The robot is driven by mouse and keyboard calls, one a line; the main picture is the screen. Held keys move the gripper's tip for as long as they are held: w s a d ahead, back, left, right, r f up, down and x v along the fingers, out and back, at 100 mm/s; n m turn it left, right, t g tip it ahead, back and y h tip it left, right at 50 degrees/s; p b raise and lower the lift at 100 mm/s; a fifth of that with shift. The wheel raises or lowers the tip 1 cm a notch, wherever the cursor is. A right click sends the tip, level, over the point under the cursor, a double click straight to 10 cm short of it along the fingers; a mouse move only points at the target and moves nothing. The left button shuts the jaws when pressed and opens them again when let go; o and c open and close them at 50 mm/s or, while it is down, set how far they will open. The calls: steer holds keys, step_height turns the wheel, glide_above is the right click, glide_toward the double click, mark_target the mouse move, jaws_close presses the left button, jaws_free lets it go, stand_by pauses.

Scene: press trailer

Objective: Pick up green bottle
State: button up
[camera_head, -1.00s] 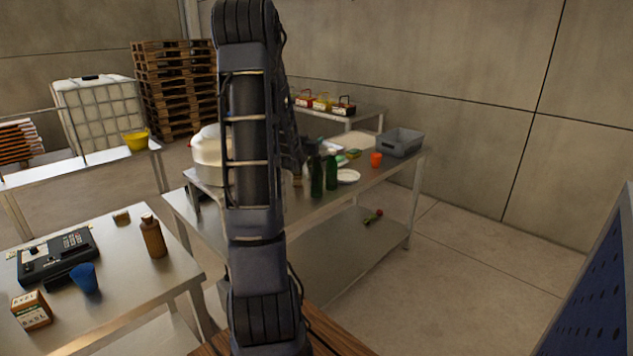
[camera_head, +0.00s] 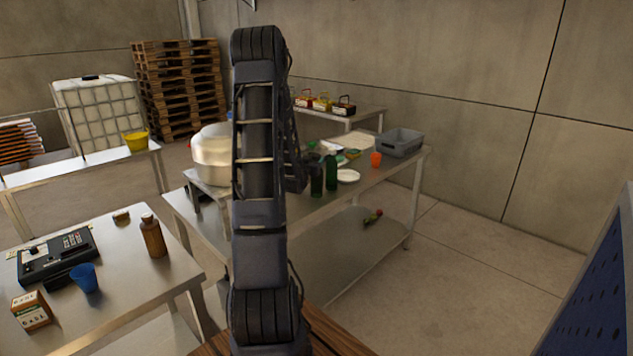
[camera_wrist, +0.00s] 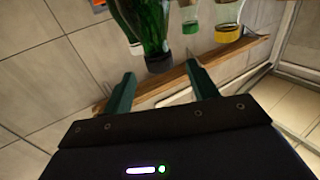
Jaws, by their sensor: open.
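Two dark green bottles, a left one (camera_head: 316,178) and a right one (camera_head: 331,171), stand upright close together on the steel table (camera_head: 310,207) in the head view. In the wrist view a green bottle (camera_wrist: 154,28) with a dark cap appears inverted, just beyond my gripper (camera_wrist: 160,86). I cannot tell which of the two it is. My gripper is open and empty, with its fingers apart and the bottle's cap ahead of the gap, not between them. In the head view my arm hides the gripper.

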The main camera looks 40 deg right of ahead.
mark_target(315, 158)
steer(key=shift+x, duration=2.6)
jaws_close()
